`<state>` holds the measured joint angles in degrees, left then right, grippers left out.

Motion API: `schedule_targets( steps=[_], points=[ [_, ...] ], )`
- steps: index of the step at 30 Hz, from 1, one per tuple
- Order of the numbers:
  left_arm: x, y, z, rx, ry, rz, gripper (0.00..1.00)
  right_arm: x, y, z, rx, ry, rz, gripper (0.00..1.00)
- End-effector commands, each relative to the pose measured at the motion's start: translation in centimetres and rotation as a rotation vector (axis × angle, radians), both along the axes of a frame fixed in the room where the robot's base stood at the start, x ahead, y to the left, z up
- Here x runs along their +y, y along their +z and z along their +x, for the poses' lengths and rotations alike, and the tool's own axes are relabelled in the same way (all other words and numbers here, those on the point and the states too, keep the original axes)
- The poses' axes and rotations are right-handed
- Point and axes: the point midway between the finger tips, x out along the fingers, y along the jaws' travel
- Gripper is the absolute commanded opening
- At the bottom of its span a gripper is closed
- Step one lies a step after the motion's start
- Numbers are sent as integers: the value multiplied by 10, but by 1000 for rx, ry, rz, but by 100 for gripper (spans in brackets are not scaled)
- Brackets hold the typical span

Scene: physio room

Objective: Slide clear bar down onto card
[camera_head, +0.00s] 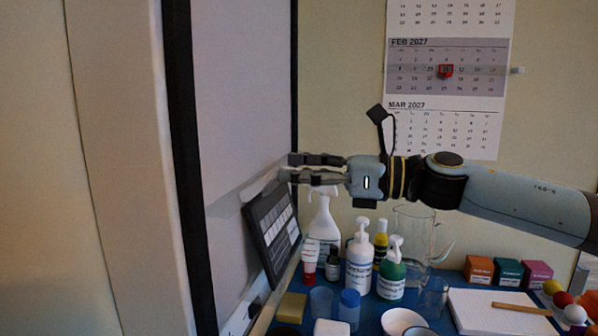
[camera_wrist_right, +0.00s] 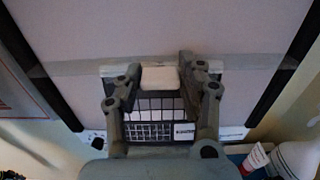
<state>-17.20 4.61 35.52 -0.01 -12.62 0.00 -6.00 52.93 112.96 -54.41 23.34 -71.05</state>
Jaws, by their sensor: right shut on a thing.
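The clear bar (camera_wrist_right: 75,68) runs across the pale board in the right wrist view, with a white block (camera_wrist_right: 160,77) at its middle. In the head view the bar (camera_head: 258,186) is a pale, translucent strip. My right gripper (camera_head: 291,168) is shut on the white block, which sits between its fingers in the wrist view (camera_wrist_right: 159,78). The card (camera_head: 272,238), dark-framed with a grid of pale cells, is just below the bar; it also shows in the wrist view (camera_wrist_right: 150,131). Fingers hide its sides there. My left gripper is out of view.
The pale board (camera_head: 240,90) has black side rails. Below and right, a blue counter (camera_head: 385,310) is crowded with a spray bottle (camera_head: 323,225), pump bottles (camera_head: 359,262), a clear jug (camera_head: 412,235) and small boxes (camera_head: 479,269). A calendar (camera_head: 446,70) hangs behind.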

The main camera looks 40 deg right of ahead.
Motion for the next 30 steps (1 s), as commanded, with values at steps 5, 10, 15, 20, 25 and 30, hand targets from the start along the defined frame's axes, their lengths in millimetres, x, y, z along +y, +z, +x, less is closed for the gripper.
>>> schedule_targets(
  steps=[5,10,15,20,25,30],
  points=[
    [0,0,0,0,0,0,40,0,0,0,0,0,0,59],
    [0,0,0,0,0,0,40,0,0,0,-1,0,-1,62],
    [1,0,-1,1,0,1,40,0,4,0,-2,0,-2,62],
    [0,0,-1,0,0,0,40,0,28,0,-4,2,-6,62],
    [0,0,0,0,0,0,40,0,63,0,-3,2,-8,62],
    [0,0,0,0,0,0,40,0,90,0,-2,1,-4,62]
  ],
)
